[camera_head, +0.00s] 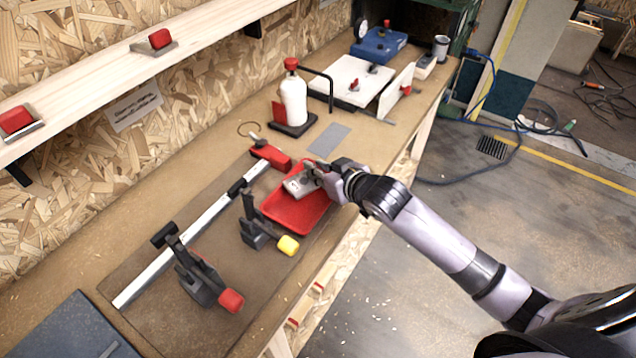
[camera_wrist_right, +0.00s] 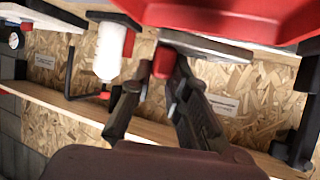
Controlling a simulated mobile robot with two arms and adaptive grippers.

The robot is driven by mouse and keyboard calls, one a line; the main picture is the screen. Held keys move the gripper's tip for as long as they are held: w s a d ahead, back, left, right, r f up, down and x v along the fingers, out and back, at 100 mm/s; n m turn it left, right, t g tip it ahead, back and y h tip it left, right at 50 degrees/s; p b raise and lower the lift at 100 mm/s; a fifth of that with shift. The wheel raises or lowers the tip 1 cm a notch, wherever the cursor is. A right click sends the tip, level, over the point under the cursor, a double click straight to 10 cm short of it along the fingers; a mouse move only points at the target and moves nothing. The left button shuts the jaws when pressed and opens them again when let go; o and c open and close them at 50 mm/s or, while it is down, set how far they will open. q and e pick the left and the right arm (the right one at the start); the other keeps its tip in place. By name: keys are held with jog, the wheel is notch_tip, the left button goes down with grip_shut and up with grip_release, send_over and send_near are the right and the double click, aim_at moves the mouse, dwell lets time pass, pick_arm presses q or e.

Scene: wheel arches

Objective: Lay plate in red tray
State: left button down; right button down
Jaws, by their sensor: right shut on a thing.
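A small grey metal plate (camera_head: 298,184) is held by my right gripper (camera_head: 318,173) over the far part of the red tray (camera_head: 302,212). In the right wrist view, the plate (camera_wrist_right: 212,46) shows edge-on beside the red tray (camera_wrist_right: 235,18). A red grip piece (camera_wrist_right: 163,62) on the plate sits between the fingertips of my right gripper (camera_wrist_right: 158,78). The gripper is shut on it. Whether the plate touches the tray floor cannot be told. The near part of the tray is empty. My left gripper is not in view.
A black clamp with a yellow tip (camera_head: 288,245) stands at the tray's near left. A long bar clamp (camera_head: 195,230) lies left of it. A white bottle (camera_head: 293,100) and a flat grey rectangle (camera_head: 329,139) are behind the tray. The bench edge is close on the right.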

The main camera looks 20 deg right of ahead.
jog(key=shift+f, duration=0.75)
notch_tip(320, 180, down, 4)
jog(key=shift+r, duration=0.25)
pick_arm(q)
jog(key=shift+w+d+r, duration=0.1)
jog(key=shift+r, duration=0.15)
pick_arm(e)
jog(key=shift+f, duration=0.35)
jog(key=shift+f, duration=0.1)
jog(key=c, duration=1.5)
grip_release()
jog(key=shift+c, duration=0.2)
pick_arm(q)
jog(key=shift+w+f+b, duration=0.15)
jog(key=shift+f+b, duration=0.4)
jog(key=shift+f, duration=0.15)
pick_arm(e)
jog(key=v, duration=1.2)
